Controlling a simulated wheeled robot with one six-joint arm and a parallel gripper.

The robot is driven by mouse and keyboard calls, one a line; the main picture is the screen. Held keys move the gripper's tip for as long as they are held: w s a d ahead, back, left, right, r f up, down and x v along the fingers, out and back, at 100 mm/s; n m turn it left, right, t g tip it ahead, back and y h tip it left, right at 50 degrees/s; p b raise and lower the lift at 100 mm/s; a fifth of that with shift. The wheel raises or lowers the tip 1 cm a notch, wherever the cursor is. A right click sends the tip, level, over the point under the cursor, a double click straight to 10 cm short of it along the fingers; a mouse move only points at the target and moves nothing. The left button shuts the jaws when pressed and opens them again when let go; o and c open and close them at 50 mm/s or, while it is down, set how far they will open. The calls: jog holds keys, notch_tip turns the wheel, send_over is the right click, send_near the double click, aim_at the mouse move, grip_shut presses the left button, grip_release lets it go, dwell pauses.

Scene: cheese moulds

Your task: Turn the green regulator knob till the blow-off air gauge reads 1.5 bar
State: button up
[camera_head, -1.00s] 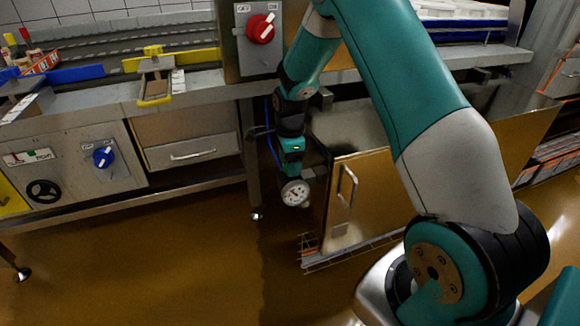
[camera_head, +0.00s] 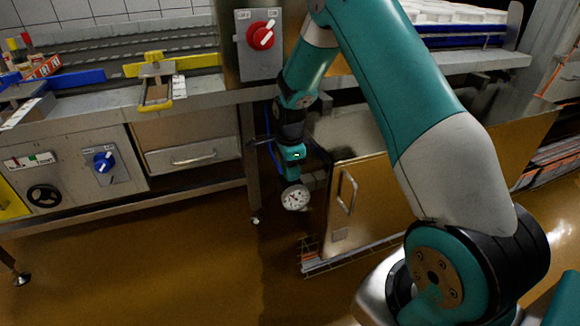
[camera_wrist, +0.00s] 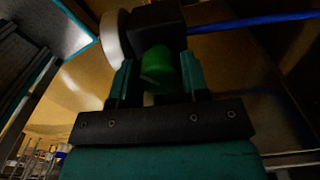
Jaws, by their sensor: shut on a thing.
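The green regulator knob (camera_wrist: 156,68) sits between the two fingers of my gripper (camera_wrist: 158,78) in the wrist view; the fingers are shut on it. Behind it is the black regulator body (camera_wrist: 157,20), with the gauge (camera_wrist: 112,36) seen from its side. In the head view the white round gauge face (camera_head: 295,198) hangs just below the end of my arm. Its needle and scale are too small to read surely. The knob and my fingertips are hidden in the head view.
A blue air hose (camera_wrist: 250,21) runs off the regulator. A steel cabinet (camera_head: 368,205) with a handle stands right of the gauge. A table leg (camera_head: 251,165) stands left. A red rotary switch (camera_head: 261,35) is above, a blue one (camera_head: 103,160) at left.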

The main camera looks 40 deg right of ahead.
jog(key=n+p, duration=0.2)
jog(key=n, duration=0.1)
jog(key=shift+r+p, duration=0.25)
jog(key=shift+p, duration=0.05)
jog(key=n+p, duration=0.3)
jog(key=n, duration=0.1)
jog(key=shift+n, duration=0.3)
jog(key=n+p, duration=0.2)
jog(key=n, duration=0.2)
jog(key=shift+f, duration=0.1)
jog(key=shift+f+n+p, duration=0.1)
jog(key=shift+n+p, duration=0.55)
jog(key=shift+n, duration=0.95)
jog(key=o, duration=0.9)
jog(key=shift+f, duration=0.1)
